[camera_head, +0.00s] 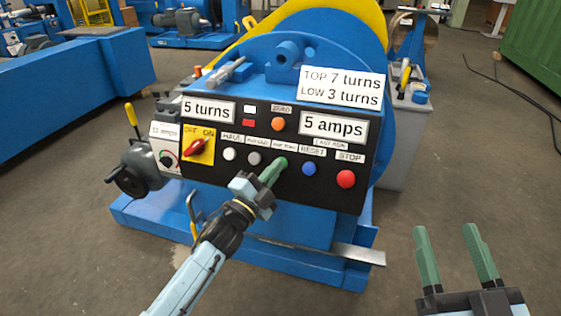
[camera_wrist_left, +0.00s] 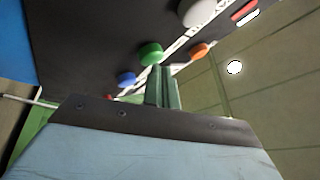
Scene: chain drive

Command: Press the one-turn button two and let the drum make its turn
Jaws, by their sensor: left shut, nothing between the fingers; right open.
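A black control panel (camera_head: 231,173) carries a row of buttons. A green button (camera_head: 282,161) sits mid-row under a small label too blurred to read surely; it also shows in the left wrist view (camera_wrist_left: 151,54). My left gripper (camera_head: 271,171) is shut and empty, its green fingertips at the green button and partly covering it. In the left wrist view the fingertips (camera_wrist_left: 163,68) lie close to that button; I cannot tell whether they touch it. The large blue drum (camera_head: 335,28) stands behind the panel. My right gripper (camera_head: 443,227) is open and empty at lower right.
Grey (camera_head: 254,158), white (camera_head: 229,154), blue (camera_head: 309,168) and red (camera_head: 346,179) buttons flank the green one. A red switch (camera_head: 197,147) is at left. Signs read "5 turns" (camera_head: 208,110) and "5 amps" (camera_head: 333,127). A metal bar (camera_head: 355,256) sticks out below.

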